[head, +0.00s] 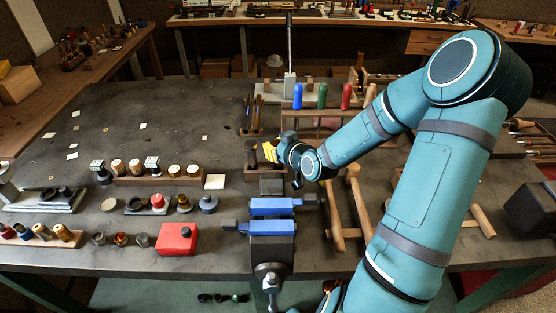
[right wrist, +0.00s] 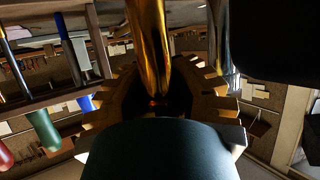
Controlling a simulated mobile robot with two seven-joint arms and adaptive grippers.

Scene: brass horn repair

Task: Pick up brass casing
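A shiny brass casing (right wrist: 150,40) shows in the right wrist view as a tapered, upright-looking tube that narrows toward the gripper. My right gripper (right wrist: 158,72) has its jagged, yellowish fingers on either side of the tube, with dark gaps beside it, so the fingers look apart. Whether either finger touches the tube is unclear. In the head view my right gripper (head: 266,153) hangs above the middle of the bench, just behind the vise. The casing is not clearly told apart from the yellow fingers there. My left gripper is not in view.
A vise with blue jaws (head: 270,207) stands at the bench's front. A tool rack (head: 315,113) with blue, green and red handles is behind my gripper. A red box (head: 177,238) and small parts on blocks lie to the left. The bench's back left is mostly clear.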

